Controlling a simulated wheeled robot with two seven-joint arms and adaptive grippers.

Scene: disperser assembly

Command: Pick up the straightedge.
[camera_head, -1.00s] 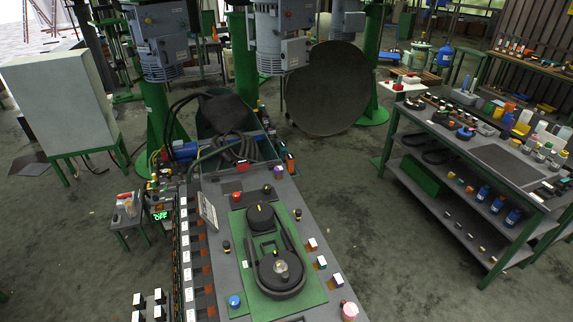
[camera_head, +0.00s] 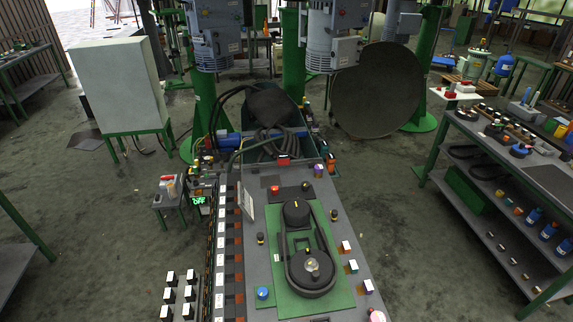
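I cannot pick out the straightedge with certainty. A narrow pale plate with small markings (camera_head: 246,204) stands tilted on the grey bench top (camera_head: 262,220), left of the green plate (camera_head: 340,290). A black belt runs around two dark pulleys on the green plate, the smaller pulley (camera_head: 296,212) at the back and the larger pulley (camera_head: 312,274) in front. Neither of my grippers is in view.
A shelf rack (camera_head: 480,160) with bottles and small parts stands at the right. A pale cabinet (camera_head: 120,85) on green legs stands at the left, with a small stool (camera_head: 168,198) near the bench. Open floor (camera_head: 395,225) lies between bench and rack.

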